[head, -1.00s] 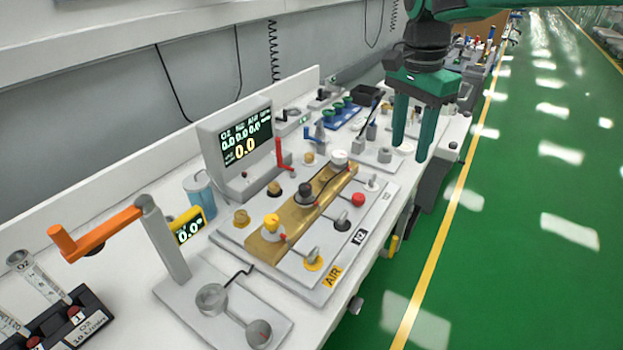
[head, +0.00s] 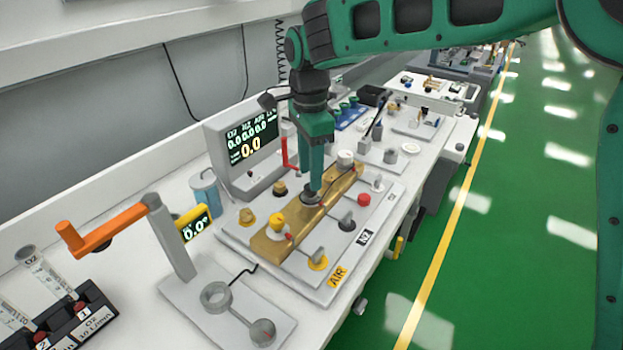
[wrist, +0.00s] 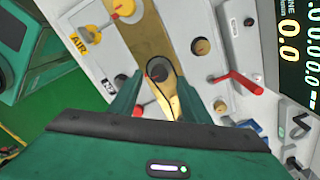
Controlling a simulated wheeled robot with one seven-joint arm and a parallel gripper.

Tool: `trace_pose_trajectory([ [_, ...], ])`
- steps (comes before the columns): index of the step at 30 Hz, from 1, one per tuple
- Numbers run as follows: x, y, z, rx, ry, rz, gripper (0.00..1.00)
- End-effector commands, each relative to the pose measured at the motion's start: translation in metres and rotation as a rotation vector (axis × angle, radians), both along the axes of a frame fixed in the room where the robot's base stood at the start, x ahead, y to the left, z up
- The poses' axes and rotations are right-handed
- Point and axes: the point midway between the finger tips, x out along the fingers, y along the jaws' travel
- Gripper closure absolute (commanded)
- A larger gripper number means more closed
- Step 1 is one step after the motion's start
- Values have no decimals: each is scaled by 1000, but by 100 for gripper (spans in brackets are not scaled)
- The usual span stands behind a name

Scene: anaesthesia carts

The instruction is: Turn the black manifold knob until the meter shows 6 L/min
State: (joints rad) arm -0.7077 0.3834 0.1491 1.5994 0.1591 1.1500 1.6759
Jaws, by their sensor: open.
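The black manifold knob (head: 309,198) sits at the middle of the brass manifold bar (head: 268,246), mostly hidden by my fingers in the head view. In the wrist view the black knob (wrist: 158,68) shows round and dark, with a small red mark. My gripper (head: 313,188) points down over it. In the wrist view my gripper (wrist: 158,82) is open, one green finger on each side of the knob. I cannot tell whether the fingers touch it. The grey meter (head: 252,140) behind the bar reads 0.0 in yellow digits, with 0.0 values above.
A yellow knob (head: 278,222) and a white knob (head: 345,158) flank the black one on the bar. A red lever (head: 288,150) stands close behind my fingers. An orange-handled post (head: 165,235) stands at the left. A red knob (head: 363,199) lies in front.

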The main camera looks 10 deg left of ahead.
Motion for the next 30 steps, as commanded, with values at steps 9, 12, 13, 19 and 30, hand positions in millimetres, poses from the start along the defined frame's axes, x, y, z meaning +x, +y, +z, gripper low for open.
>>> trace_pose_trajectory([
  [9,0,-1,-29,0,0,0,57],
  [12,0,0,-31,0,0,0,57],
  [13,0,0,-31,0,0,0,57],
  [19,0,0,-30,0,0,0,64],
  [30,1,0,-30,1,-2,7,98],
])
